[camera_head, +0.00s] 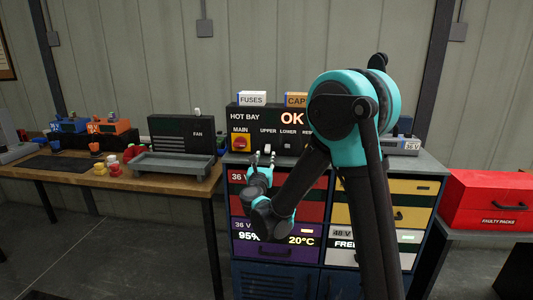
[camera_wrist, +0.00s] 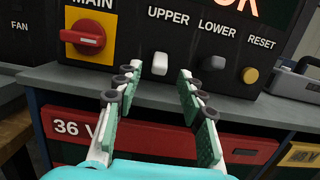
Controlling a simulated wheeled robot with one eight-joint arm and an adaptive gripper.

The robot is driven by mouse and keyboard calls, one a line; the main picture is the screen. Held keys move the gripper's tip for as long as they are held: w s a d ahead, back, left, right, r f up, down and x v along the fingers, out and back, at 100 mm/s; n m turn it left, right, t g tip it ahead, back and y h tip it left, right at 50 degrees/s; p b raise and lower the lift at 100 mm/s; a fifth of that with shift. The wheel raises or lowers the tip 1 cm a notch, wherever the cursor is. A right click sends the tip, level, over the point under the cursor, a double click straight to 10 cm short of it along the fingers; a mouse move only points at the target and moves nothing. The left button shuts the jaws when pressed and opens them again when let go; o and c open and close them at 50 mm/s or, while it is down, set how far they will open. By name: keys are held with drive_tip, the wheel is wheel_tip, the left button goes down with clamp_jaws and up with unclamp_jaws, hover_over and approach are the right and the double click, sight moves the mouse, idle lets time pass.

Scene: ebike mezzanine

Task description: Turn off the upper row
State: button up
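The black HOT BAY control panel (camera_head: 246,116) stands on the cabinet, its display reading OK. The UPPER switch is a small white toggle (camera_wrist: 160,64) below its label. The LOWER switch (camera_wrist: 213,63) to its right is dark grey in the wrist view. My gripper (camera_wrist: 160,72) is open and empty, its fingers pointing at the panel. The UPPER toggle shows between and just beyond the fingertips; whether they touch it I cannot tell. In the head view my gripper (camera_head: 262,157) is in front of the panel's lower edge, and my arm hides the panel's right part.
The red MAIN knob (camera_wrist: 88,38) on a yellow plate is left of the UPPER switch. A yellow RESET button (camera_wrist: 250,75) is at the right. Below are labelled drawers, including a red one (camera_wrist: 160,137). A workbench (camera_head: 180,181) stands left, a red FAULTY PACKS box (camera_head: 487,199) right.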

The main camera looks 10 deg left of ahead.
drive_tip(key=s, duration=0.6)
drive_tip(key=shift+f, duration=0.45)
wheel_tip(320, 180, up, 4)
drive_tip(key=d+n+y, duration=0.2)
drive_tip(key=n+y, duration=0.4)
drive_tip(key=n, duration=0.7)
drive_tip(key=s+d+f+n+g+h, duration=0.5)
drive_tip(key=s+d+f+n+g, duration=1)
drive_tip(key=s+d+f+n, duration=0.8)
drive_tip(key=s+d+f, duration=0.2)
drive_tip(key=s+d, duration=0.2)
drive_tip(key=shift+d, duration=0.2)
drive_tip(key=shift+w, duration=0.1)
